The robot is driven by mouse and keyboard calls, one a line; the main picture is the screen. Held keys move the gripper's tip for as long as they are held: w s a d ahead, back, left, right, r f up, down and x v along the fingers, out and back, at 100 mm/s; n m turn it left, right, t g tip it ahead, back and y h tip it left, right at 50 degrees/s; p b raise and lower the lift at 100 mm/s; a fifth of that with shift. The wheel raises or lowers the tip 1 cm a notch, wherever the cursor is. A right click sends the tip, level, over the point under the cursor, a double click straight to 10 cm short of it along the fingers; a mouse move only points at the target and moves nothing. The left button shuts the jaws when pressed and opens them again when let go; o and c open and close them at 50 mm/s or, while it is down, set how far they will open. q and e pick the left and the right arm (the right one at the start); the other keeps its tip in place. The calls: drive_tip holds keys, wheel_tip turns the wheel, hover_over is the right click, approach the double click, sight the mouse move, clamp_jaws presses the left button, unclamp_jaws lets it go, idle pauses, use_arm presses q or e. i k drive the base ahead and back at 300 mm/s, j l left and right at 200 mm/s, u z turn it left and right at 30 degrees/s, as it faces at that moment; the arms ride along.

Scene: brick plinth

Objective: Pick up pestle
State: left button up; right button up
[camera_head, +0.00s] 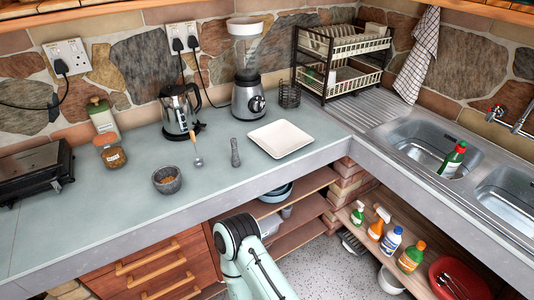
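The pestle (235,152) is a short, dark grey stone rod lying on the grey-green counter (120,215). It lies just left of a white square plate (281,138) and right of a spoon with a wooden handle (196,150). The grey stone mortar (167,179) stands to the left, nearer the counter's front edge, with brown contents inside. One of my arms shows at the bottom middle, in front of and below the counter edge. Neither gripper is in view, and nothing touches the pestle.
A kettle (179,110), a blender (248,97) and a wire holder (289,95) stand behind the pestle. Jars (110,152) and a black toaster-like appliance (35,171) are at left. A dish rack (343,60) and sink (432,146) are at right. The counter's front is clear.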

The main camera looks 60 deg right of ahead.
sight(235, 159)
drive_tip(key=z, duration=1.75)
drive_tip(key=l+u, duration=0.1)
drive_tip(key=u, duration=0.3)
drive_tip(key=i+l+u, duration=0.1)
drive_tip(key=u, duration=0.3)
drive_tip(key=l+u, duration=0.15)
drive_tip(key=u, duration=0.3)
drive_tip(key=l+u, duration=0.3)
drive_tip(key=l, duration=0.2)
drive_tip(key=k+l+u, duration=0.15)
drive_tip(key=l+u, duration=0.15)
drive_tip(key=l, duration=0.2)
